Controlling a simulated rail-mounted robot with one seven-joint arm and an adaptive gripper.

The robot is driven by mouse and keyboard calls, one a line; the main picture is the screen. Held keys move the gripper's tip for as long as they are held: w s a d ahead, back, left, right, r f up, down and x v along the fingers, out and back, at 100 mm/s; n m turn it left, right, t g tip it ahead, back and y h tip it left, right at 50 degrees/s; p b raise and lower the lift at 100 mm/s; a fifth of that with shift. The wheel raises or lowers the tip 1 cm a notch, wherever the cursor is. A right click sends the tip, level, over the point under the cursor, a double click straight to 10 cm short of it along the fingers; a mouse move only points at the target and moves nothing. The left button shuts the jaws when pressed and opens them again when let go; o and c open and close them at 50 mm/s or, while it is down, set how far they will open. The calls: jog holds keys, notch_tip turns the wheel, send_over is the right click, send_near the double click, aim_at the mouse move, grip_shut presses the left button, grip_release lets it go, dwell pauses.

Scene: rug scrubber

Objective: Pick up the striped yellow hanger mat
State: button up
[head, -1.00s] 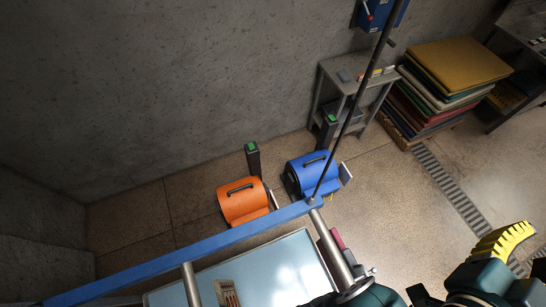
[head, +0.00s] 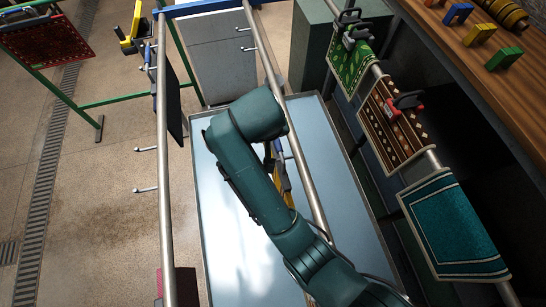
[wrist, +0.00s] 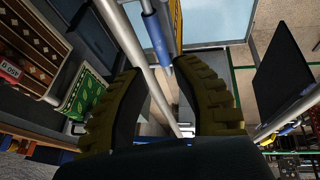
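A narrow strip of yellow (wrist: 178,18) shows at the top of the wrist view, beside a metal pole. It may be the striped yellow hanger mat seen nearly edge-on; its stripes cannot be made out. In the head view a yellow piece (head: 286,187) shows beside my arm, below a blue part; I cannot tell whether it is the mat or a finger. My gripper (wrist: 158,70) has its two ribbed yellow fingers spread apart in the wrist view, with nothing clearly held. The yellow strip lies beyond the fingertips. My arm hides much of this area in the head view.
Metal rails (head: 287,120) run above a pale blue table (head: 225,270). Green (head: 352,62), brown patterned (head: 398,128) and teal (head: 455,232) mats hang at the right. A dark panel (head: 174,102) hangs at the left rail. Open floor (head: 110,200) lies further left.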

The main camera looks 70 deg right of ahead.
jog(key=p+x, duration=0.1)
jog(key=x, duration=0.6)
jog(key=p+x, duration=0.1)
jog(key=x, duration=0.3)
jog(key=shift+s+f+p, duration=0.25)
jog(key=shift+p, duration=0.05)
grip_shut()
jog(key=shift+r, duration=0.1)
